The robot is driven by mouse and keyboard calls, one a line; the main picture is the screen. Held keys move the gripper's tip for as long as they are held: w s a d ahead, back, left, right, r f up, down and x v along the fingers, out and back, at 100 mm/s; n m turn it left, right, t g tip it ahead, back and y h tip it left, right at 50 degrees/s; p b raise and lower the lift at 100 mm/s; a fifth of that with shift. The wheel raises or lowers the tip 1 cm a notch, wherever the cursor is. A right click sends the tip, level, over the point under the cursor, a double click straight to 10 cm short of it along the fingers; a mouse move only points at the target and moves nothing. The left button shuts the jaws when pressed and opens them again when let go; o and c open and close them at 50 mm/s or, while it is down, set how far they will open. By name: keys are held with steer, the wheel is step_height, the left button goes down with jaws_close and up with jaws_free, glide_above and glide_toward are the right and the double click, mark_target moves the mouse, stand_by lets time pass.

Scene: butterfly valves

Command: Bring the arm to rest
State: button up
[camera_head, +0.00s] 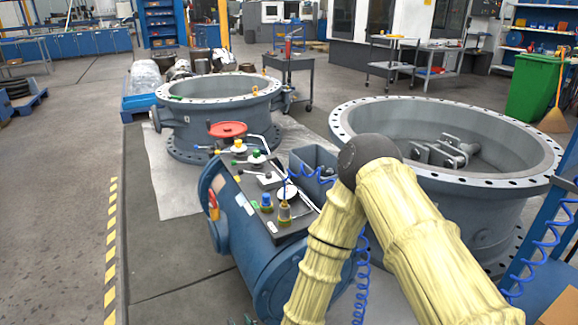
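My arm (420,235), in a pale yellow cover, rises from the lower right to a dark elbow joint (368,155). From there a second covered link (325,255) runs down and out past the bottom edge. My gripper is not in view, so its state and anything in it are hidden. The bent arm stands in front of a blue cylinder (246,240) and the large right valve body (480,205), covering parts of both. I cannot tell whether the arm touches either.
A smaller valve body (215,120) stands behind left. Coiled blue hoses (362,285) hang near my arm. A blue frame (560,200) is at right.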

steer(key=s+d+f+g+h, duration=0.2)
steer(key=s+d+f+g, duration=0.3)
steer(key=d+f, duration=0.5)
steer(key=s+d+f+m+g+h, duration=0.2)
steer(key=s+d+g+h, duration=0.1)
steer(key=s+d, duration=0.9)
steer(key=s+d+f+m+g+h, duration=0.2)
steer(key=s+d+g, duration=0.2)
steer(key=s+d, duration=0.8)
step_height(320, 180, up, 29)
steer(key=w+d+p, duration=0.1)
steer(key=w+p, duration=0.1)
steer(key=p, duration=2.6)
steer(key=shift+w+d+f+t+p, duration=0.15)
steer(key=shift+w+d+t+p, duration=0.15)
steer(key=shift+w+p, duration=0.1)
steer(key=shift+s+a, duration=0.1)
